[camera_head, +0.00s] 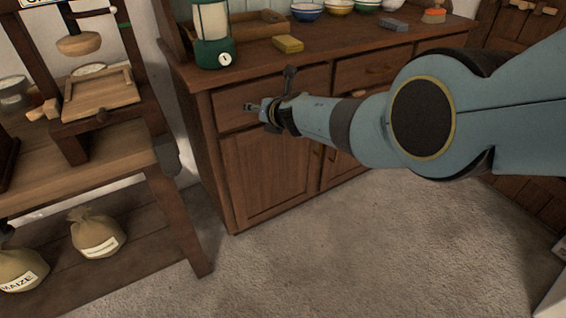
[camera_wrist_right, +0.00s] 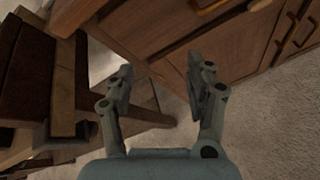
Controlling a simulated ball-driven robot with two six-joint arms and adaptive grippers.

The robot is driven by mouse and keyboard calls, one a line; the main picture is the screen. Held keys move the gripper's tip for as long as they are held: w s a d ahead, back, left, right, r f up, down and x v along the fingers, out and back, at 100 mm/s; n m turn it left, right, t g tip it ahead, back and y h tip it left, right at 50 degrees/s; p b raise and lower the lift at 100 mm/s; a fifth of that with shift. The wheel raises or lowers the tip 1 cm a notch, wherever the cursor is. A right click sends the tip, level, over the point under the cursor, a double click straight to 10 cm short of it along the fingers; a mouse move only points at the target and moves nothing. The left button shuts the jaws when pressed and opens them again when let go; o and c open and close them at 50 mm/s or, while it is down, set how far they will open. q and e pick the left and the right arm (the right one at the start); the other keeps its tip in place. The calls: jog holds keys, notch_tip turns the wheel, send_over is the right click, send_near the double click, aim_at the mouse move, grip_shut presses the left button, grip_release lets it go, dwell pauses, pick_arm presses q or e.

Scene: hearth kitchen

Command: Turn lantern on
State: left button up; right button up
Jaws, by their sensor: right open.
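The lantern (camera_head: 213,36) stands upright on the left end of the dresser top in the head view. It has a green base, a pale cylindrical body and a round white dial with a dark mark (camera_head: 225,59) low on its front. Its top is cut off by the frame edge. My right gripper (camera_head: 250,107) is in front of the dresser's upper drawer, below and slightly right of the lantern, apart from it. In the wrist view the right gripper (camera_wrist_right: 158,82) has its two fingers spread with nothing between them. The left gripper is in neither view.
The dresser top (camera_head: 340,42) also holds a yellow block (camera_head: 288,44), several bowls (camera_head: 306,12), a grey block (camera_head: 394,25) and a brush (camera_head: 433,16). A wooden press (camera_head: 102,92) stands on a bench (camera_head: 80,165) at left, with sacks (camera_head: 97,233) below. The carpet in front is clear.

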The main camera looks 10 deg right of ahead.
jog(key=s+d+f+m, duration=0.2)
jog(key=s+f, duration=0.1)
jog(key=f, duration=0.2)
jog(key=s+d+f+m+g+h+b, duration=0.1)
jog(key=s+d+f+m, duration=0.1)
jog(key=f, duration=0.4)
jog(key=shift+s+m, duration=0.8)
jog(key=shift+s, duration=0.4)
jog(key=shift+f, duration=0.1)
